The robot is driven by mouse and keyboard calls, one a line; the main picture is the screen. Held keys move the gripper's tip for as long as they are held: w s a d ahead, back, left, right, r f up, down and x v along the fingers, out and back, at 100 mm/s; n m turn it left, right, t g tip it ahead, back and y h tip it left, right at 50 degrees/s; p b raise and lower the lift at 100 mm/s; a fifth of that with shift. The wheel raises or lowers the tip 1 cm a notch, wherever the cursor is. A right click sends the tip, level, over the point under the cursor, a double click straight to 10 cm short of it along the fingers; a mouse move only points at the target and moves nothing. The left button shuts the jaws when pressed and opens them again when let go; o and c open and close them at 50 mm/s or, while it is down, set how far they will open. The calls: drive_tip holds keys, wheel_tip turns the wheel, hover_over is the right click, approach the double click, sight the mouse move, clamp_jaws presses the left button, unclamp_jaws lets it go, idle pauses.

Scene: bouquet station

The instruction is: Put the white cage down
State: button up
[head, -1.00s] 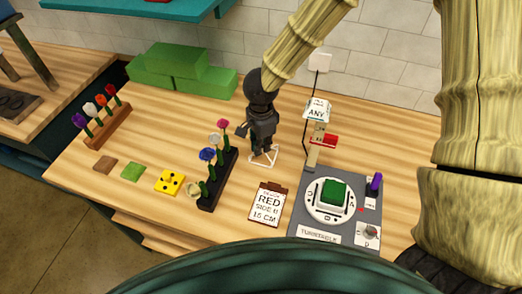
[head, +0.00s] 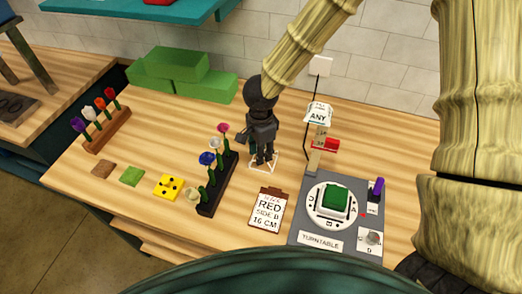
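The white cage (head: 264,164) is a small open wire frame below my gripper (head: 263,158), on or very close to the wooden table. It lies behind the clipboard and right of the dark flower rack. My dark gripper points down and its fingertips reach into the top of the cage. The fingers and part of the cage hide each other, so I cannot tell whether the fingers are closed on it or whether the cage touches the table.
The dark rack (head: 217,185) with several flowers stands close on the left. A clipboard (head: 267,210) lies in front. The grey turntable panel (head: 299,213) with a green block (head: 336,199) and a post with a red clip (head: 326,144) are to the right. Green blocks (head: 190,80) stand behind left.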

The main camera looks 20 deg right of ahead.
drive_tip(key=shift+w+r, duration=0.1)
drive_tip(key=shift+r, duration=0.05)
drive_tip(key=shift+r, duration=0.35)
wheel_tip(320, 180, up, 11)
drive_tip(key=b, duration=0.1)
drive_tip(key=shift+r, duration=0.15)
drive_tip(key=shift+d, duration=0.1)
idle(0.3)
